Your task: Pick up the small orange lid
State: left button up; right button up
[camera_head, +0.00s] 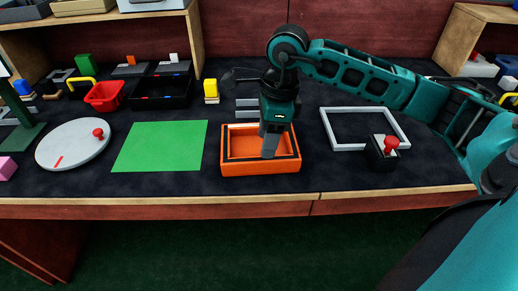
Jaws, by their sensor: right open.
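An orange open box (260,168) stands near the front edge of the table, in the middle of the view. A smaller orange rectangular piece (240,146) sits inside it; I cannot tell for sure whether this is the small orange lid. My right gripper (269,147) points down into the box from above, its jaws open, at the right part of the inner piece. It hides part of the box's interior, and I cannot tell whether the fingers touch anything. My left gripper is not in view.
A green mat (160,146) and a round grey disc (73,144) with a red knob lie to the left. A grey square frame (345,147) and a black box with a red-knobbed stick (381,154) are right. Red basket (105,95) and black tray (161,92) stand behind.

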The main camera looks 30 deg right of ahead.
aim_at(259, 148)
jog(key=f, duration=0.2)
jog(key=a+f, duration=0.1)
jog(key=f, duration=0.1)
jog(key=shift+a+f+b, duration=0.15)
jog(key=shift+f+b, duration=0.2)
jog(key=shift+f, duration=0.05)
grip_shut()
jog(key=shift+r, duration=0.1)
